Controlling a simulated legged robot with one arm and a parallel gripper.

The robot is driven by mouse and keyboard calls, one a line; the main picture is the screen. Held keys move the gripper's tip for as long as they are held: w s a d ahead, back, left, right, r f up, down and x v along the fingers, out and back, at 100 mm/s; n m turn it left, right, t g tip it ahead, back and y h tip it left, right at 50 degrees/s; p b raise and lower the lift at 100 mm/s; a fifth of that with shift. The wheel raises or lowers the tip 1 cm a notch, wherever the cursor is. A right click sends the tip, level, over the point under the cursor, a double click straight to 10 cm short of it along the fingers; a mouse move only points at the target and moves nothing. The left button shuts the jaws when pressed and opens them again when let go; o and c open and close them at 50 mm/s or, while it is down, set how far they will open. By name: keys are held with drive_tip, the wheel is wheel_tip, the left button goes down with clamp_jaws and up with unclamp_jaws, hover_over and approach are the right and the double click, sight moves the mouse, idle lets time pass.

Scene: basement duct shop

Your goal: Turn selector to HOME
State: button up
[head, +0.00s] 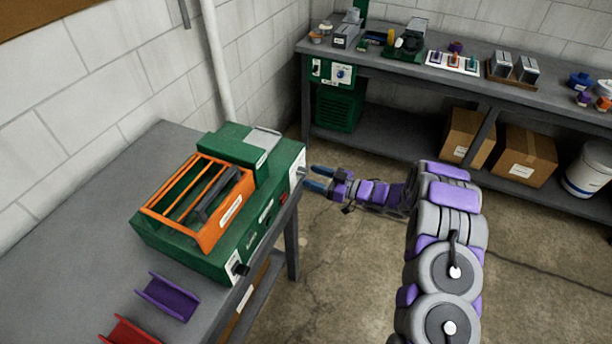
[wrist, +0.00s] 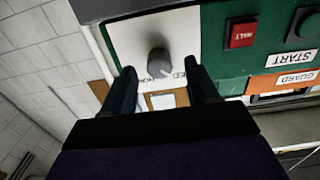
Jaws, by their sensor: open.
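The selector is a round grey knob (wrist: 159,62) on a white plate (wrist: 128,36) at the end of a green machine's front panel. Lettering beside the knob is partly hidden by the knob and my fingers. In the head view the green machine (head: 160,238) with an orange guard (head: 200,240) stands on the left table. My gripper (wrist: 163,88) is open, its two dark fingers pointing at the plate, one on each side below the knob. No contact with the knob shows. In the head view my gripper (head: 319,178) is close to the machine's right end.
A red HALT button (wrist: 241,36) and a green START button (wrist: 305,22) sit right of the plate. A purple channel piece (head: 168,297) and a red one (head: 130,332) lie on the left table (head: 60,240). A back workbench (head: 400,68) holds several items. Floor between is clear.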

sight(306, 174)
drive_tip(key=x, duration=0.2)
drive_tip(key=shift+w+a, duration=0.2)
drive_tip(key=shift+a, duration=0.15)
drive_tip(key=shift+a, duration=0.1)
drive_tip(key=shift+c, duration=0.3)
drive_tip(key=shift+r, duration=0.1)
drive_tip(key=c, duration=1)
